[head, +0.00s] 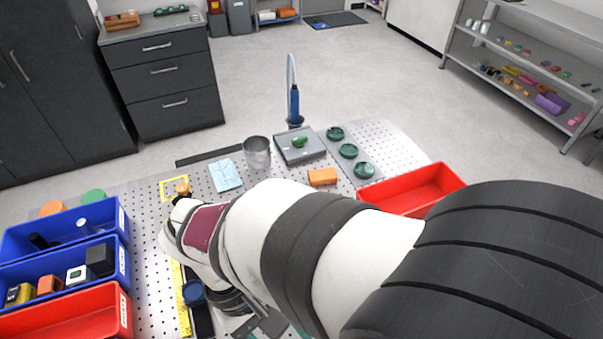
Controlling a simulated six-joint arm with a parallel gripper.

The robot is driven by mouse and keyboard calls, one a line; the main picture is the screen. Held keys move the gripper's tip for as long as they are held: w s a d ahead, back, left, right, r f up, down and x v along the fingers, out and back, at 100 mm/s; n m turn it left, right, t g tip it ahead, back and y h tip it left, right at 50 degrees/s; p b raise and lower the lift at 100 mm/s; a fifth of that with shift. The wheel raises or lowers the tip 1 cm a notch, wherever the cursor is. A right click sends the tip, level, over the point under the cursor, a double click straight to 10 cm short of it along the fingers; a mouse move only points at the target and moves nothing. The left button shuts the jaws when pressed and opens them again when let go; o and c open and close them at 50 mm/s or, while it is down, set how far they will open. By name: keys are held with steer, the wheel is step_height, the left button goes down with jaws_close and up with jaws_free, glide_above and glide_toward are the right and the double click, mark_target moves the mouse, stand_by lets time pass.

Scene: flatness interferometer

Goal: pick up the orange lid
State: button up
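A small round orange piece (182,188), which looks like the orange lid, is inside a yellow square outline on the perforated table, at the centre left in the head view. My gripper (181,198) is right at its near side, and its dark fingertips are mostly hidden by my own wrist. I cannot tell whether the fingers touch the piece or how far apart they are. A flat orange disc (52,208) also shows behind the blue bins at the left, beside a green disc (93,196).
Blue bins (122,222) and a red bin (124,312) stand at the left; another red bin (447,179) is at the right. A metal cup (257,153), light-blue sheet (225,175), orange block (322,177) and grey plate with a green piece (301,142) stand beyond my arm.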

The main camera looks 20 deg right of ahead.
steer(key=w+a+f+n+t+h, duration=0.1)
steer(key=a+f+n+t+h, duration=0.35)
steer(key=f+n+h, duration=0.8)
steer(key=d+f, duration=0.1)
steer(key=d, duration=0.3)
steer(key=d+f+n+y, duration=0.1)
steer(key=d+f, duration=0.1)
steer(key=d, duration=0.3)
steer(key=d+f+n+y, duration=0.1)
steer(key=d, duration=0.3)
steer(key=shift+d+f, duration=0.3)
steer(key=shift+f, duration=0.05)
jaws_close()
